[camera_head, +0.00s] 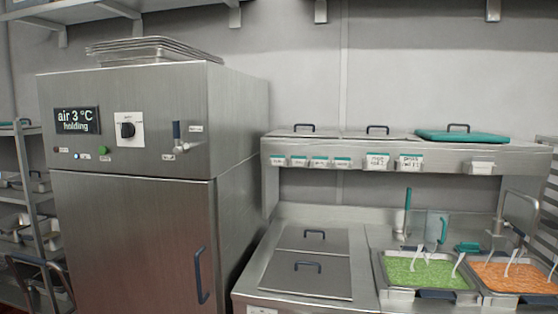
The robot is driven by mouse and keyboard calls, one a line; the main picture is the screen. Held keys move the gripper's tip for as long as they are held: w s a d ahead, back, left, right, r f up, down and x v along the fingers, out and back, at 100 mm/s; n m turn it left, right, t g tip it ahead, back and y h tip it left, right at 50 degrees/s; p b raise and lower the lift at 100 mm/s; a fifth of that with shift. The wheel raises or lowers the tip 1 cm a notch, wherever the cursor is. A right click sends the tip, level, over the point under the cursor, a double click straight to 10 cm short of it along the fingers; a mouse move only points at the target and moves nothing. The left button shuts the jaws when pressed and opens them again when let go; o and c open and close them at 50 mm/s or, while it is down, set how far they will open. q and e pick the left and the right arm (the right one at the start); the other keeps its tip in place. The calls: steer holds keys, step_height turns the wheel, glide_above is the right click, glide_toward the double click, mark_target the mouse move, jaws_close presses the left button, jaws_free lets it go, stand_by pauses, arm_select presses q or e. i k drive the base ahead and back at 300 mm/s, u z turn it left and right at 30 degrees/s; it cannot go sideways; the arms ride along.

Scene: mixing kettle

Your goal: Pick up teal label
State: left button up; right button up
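Several small white labels with teal top bands hang in a row on the front edge of the raised steel shelf; one small teal label (342,163) is in the middle of the row. Two larger labels with dark writing, one (377,162) and another (410,161), hang to its right. The writing is too small to read surely. Which one is the task's teal label I cannot tell. Neither of my grippers shows in the head view.
The raised shelf (520,153) carries handled lids and a teal lid (462,137). Below are a counter with steel lids (300,270), a green-filled pan (425,272), an orange-filled pan (512,277) and a faucet (521,198). A tall steel cabinet (130,235) stands left.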

mark_target(298, 160)
steer(key=z, duration=0.1)
steer(key=i, duration=0.8)
steer(key=z, duration=0.7)
